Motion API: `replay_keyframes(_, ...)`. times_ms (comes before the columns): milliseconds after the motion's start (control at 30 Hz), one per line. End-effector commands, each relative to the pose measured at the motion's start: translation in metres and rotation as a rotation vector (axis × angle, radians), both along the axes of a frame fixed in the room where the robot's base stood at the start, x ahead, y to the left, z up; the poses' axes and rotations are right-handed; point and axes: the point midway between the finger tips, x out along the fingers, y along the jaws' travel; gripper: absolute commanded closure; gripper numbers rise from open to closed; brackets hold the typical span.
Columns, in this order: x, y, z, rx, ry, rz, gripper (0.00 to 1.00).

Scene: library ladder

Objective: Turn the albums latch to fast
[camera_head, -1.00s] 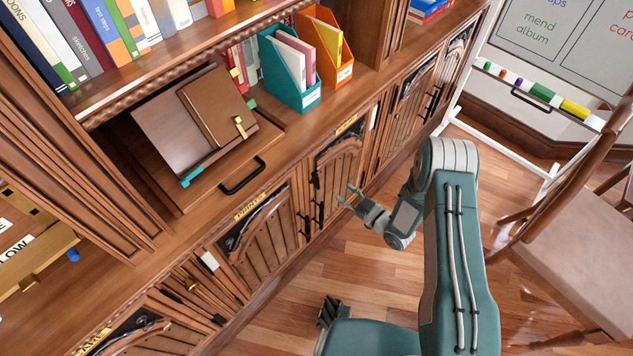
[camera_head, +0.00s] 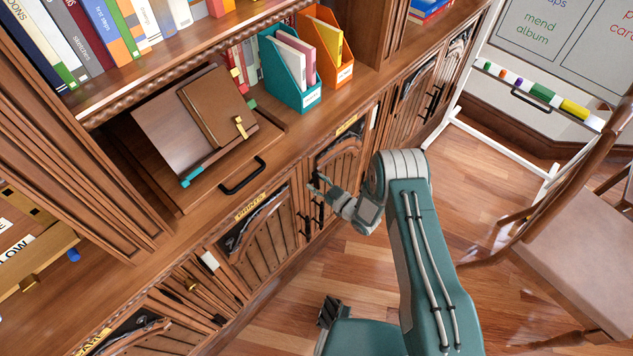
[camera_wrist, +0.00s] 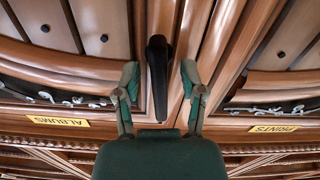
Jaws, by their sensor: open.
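The albums latch (camera_wrist: 157,80) is a dark elongated bar on the wooden strip between two cabinet doors. In the wrist view it stands lengthwise, up and down the picture. My gripper (camera_wrist: 160,78) is open, with one finger on each side of the latch; I cannot tell whether either finger touches it. The yellow ALBUMS label (camera_wrist: 58,121) is at left in that upside-down view. In the head view my gripper (camera_head: 319,184) is at the edge of the albums door (camera_head: 341,165), under its yellow label (camera_head: 346,125), and largely covers the latch there.
The PRINTS door (camera_head: 268,240) is beside it, its label (camera_wrist: 273,128) at right in the wrist view. Black door handles (camera_head: 319,213) hang just below my gripper. A drawer with a black pull (camera_head: 243,176) is above left.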

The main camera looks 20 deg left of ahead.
Motion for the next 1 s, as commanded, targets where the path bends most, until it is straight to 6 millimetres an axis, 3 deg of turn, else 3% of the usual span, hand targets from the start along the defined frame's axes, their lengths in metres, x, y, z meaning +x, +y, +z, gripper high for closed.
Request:
replay_keyframes(233,0.0006,0.0012,-0.0002,-0.001,0.001,0.0,0.47)
replay_keyframes(267,0.0006,0.0011,-0.0002,-0.001,0.001,0.0,0.52)
replay_keyframes(367,0.0006,0.0011,-0.0002,-0.001,0.001,0.0,0.96)
replay_keyframes(400,0.0006,0.0012,-0.0001,-0.001,0.0,0.0,1.0)
replay_keyframes(1000,-0.0005,0.0024,-0.0005,-0.042,-0.102,0.0,1.0)
